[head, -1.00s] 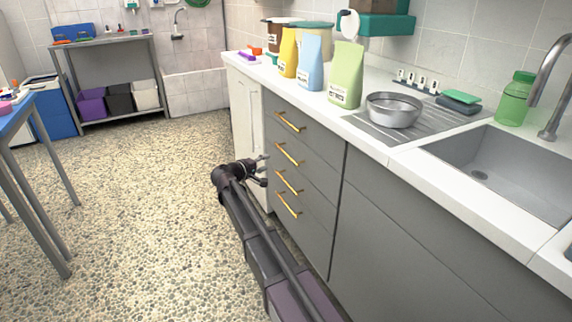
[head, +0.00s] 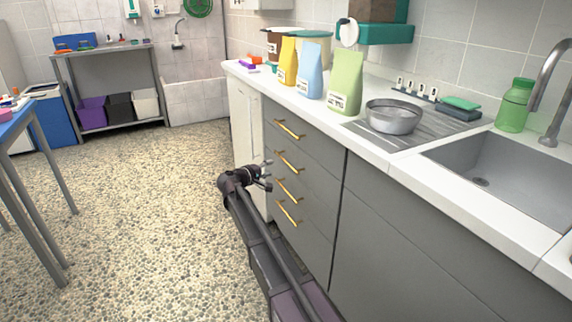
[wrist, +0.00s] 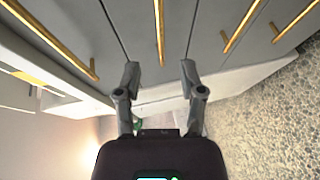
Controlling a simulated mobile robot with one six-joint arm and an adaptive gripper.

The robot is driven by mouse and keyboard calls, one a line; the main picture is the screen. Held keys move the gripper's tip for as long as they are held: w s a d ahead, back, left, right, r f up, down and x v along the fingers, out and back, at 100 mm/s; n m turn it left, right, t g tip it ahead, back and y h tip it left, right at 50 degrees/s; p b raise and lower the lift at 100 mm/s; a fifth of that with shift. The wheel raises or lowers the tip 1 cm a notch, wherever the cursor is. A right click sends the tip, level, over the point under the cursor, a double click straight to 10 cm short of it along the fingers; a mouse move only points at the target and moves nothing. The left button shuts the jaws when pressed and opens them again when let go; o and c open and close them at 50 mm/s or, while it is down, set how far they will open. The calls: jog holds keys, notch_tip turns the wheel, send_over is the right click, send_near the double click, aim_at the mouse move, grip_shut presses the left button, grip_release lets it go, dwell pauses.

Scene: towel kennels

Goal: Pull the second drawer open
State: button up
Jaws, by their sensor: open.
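The grey drawer unit has a column of drawers with gold bar handles, all shut. The second drawer's handle (head: 289,162) is just below the top drawer's handle (head: 288,129). In the wrist view the second handle (wrist: 158,32) runs toward the gap between my fingertips. My gripper (head: 267,175) is open and empty, in front of the drawers and left of the second handle. In the wrist view its two fingers (wrist: 160,69) are spread, one to each side of the handle's line. I cannot tell how far the handle is from the fingertips; nothing is gripped.
The third handle (head: 289,190) and bottom handle (head: 287,214) are close below. A white cabinet (head: 245,135) adjoins on the left. The countertop above holds bags, a metal bowl (head: 392,116) and a sink (head: 490,175). The pebbled floor (head: 150,220) to the left is open.

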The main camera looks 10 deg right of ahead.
aim_at(285, 162)
jog(key=b+x, duration=0.1)
jog(key=x, duration=0.9)
jog(key=shift+w+d+b, duration=0.25)
jog(key=shift+b, duration=0.1)
grip_shut()
